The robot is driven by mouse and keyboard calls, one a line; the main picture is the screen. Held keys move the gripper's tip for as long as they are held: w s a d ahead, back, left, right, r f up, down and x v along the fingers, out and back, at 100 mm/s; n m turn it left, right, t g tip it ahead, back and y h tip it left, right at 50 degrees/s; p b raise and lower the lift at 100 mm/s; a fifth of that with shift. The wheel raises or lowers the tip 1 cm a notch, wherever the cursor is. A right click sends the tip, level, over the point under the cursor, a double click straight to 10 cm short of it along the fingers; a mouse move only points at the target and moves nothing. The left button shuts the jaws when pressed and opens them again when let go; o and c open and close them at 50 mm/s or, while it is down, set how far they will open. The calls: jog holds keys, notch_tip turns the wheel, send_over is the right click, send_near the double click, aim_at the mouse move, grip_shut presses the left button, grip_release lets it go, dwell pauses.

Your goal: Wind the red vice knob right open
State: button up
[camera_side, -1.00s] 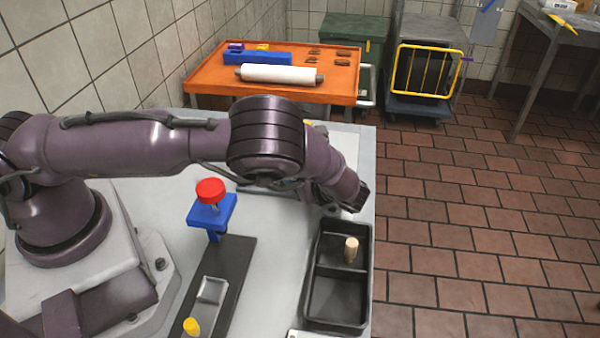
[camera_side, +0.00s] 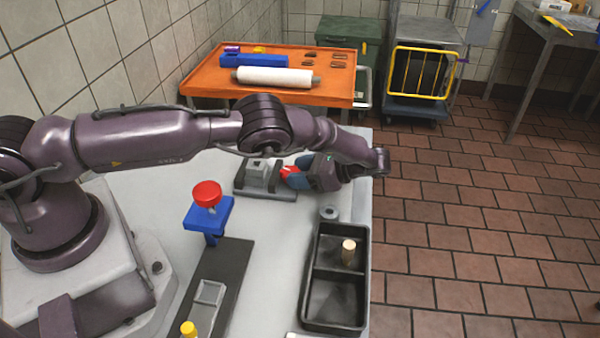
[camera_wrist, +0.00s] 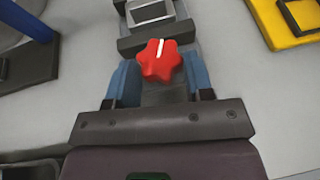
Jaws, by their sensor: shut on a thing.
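The grey vice (camera_side: 257,174) stands on a dark base towards the back of the grey bench. Its red star-shaped knob (camera_side: 289,172) faces right, towards my gripper (camera_side: 298,179). In the wrist view the red knob (camera_wrist: 161,61) has a white mark on top and sits between the two blue fingertips of my gripper (camera_wrist: 160,84). The fingers are closed on its sides. Part of the vice (camera_wrist: 152,12) shows beyond the knob at the top of that view, with its grey block between dark parts.
A red round cap on a blue stand (camera_side: 209,216) is in front of the vice. A black two-compartment tray (camera_side: 312,290) holding a wooden peg (camera_side: 348,251) is to the right. A grey round piece (camera_side: 329,213) lies behind it. A yellow object (camera_wrist: 290,25) shows in the wrist view.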

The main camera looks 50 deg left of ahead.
jog(key=shift+w+a+n+g+h, duration=0.1)
jog(key=shift+n+g+h, duration=0.4)
jog(key=shift+n+h, duration=0.1)
jog(key=o, duration=0.6)
jog(key=shift+o, duration=0.2)
jog(key=shift+r, duration=0.5)
notch_tip(320, 180, up, 2)
jog(key=shift+r, duration=0.25)
jog(key=s+r, duration=0.9)
jog(key=s, duration=0.5)
jog(key=shift+d+r, duration=0.25)
jog(key=shift+d, duration=0.2)
